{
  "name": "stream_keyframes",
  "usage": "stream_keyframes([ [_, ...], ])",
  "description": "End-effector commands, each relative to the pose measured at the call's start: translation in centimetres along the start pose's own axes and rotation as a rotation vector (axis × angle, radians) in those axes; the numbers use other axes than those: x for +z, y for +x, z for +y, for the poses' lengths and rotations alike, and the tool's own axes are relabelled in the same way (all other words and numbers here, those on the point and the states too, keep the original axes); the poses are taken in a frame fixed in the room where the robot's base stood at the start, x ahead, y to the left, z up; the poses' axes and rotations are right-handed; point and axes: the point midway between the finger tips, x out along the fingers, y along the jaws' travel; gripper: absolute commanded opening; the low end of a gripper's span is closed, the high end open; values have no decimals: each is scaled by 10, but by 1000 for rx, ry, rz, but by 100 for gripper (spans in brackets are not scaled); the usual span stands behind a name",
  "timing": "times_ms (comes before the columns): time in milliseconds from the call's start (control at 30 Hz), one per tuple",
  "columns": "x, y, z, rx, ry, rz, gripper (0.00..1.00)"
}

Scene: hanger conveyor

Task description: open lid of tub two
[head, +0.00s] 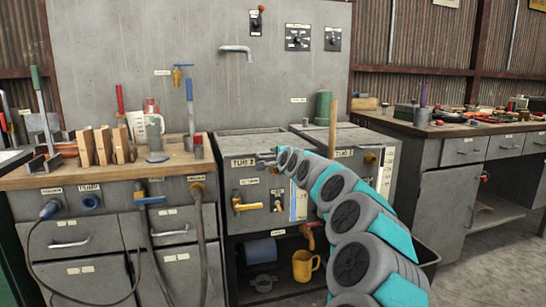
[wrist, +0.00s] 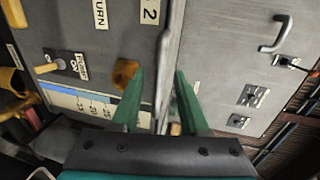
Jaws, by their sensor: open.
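Tub two (head: 262,145) is a grey metal box in the middle of the head view, with its label (head: 243,162) on the front. Its flat lid looks shut. My gripper (head: 266,157) is at the upper front of this tub, beside the label. In the wrist view, my gripper (wrist: 158,74) is open, its two green fingers on either side of the tub's top front edge (wrist: 166,55). Nothing is seen gripped. I cannot tell whether the fingers touch the lid.
A yellow-handled tap (head: 245,204) sticks out of the tub's front. A second tub with a green canister (head: 323,107) stands to the right. The wooden bench (head: 100,172) at left holds tools. A yellow mug (head: 305,266) sits on the shelf below. A spout (head: 236,50) projects from the wall.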

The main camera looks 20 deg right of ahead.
Motion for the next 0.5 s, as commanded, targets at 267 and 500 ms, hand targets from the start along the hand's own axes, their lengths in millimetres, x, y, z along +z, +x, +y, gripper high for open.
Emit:
stream_keyframes([
  [267,2,16,2,3,1,-2,45],
  [500,0,21,1,1,-1,0,45],
])
